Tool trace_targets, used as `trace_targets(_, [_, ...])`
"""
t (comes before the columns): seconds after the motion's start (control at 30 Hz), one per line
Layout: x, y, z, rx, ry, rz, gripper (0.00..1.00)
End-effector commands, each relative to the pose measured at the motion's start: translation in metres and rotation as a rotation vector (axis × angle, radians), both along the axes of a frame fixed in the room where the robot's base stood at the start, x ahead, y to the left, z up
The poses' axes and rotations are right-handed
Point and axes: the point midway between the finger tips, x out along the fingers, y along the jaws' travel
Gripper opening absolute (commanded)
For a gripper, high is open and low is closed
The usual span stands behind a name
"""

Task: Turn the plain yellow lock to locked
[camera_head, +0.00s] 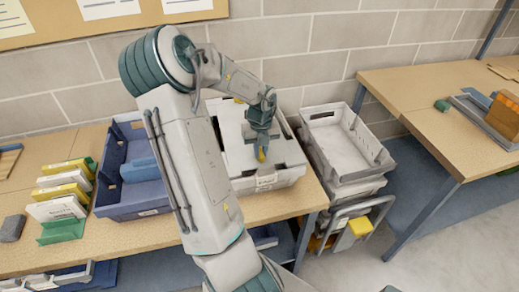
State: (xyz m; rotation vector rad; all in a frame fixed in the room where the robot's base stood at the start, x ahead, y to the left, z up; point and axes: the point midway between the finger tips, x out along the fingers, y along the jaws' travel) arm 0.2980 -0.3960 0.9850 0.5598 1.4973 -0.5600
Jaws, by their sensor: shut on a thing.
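A small yellow lock (262,155) shows on the top of a white lidded box (290,157) near its front edge. The box stands on the wooden bench. My gripper (262,148) comes down from above and is shut on the yellow lock. The jaws hide much of the lock, and it is too small to tell which way it is turned. My arm hides the left part of the box.
A blue bin (125,211) stands left of the box, with a green rack (62,229) of yellow and white packs beyond it. Stacked grey crates (338,140) stand right of the bench.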

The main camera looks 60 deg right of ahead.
Motion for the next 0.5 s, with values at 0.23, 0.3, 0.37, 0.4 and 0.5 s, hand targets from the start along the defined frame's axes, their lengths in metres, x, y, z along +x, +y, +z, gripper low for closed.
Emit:
trace_targets(0.23, [0.0005, 0.0003, 0.0002, 0.0, 0.0, 0.002, 0.36])
trace_targets(0.3, [0.0005, 0.0002, 0.0001, 0.0, 0.0, 0.002, 0.36])
trace_targets(0.37, [0.0005, 0.0004, 0.0002, 0.0, 0.0, 0.002, 0.36])
trace_targets(0.4, [0.0005, 0.0003, 0.0008, 0.0, 0.0, 0.002, 0.36])
trace_targets(0.5, [0.0009, -0.0001, 0.0068, -0.001, -0.002, 0.003, 0.36])
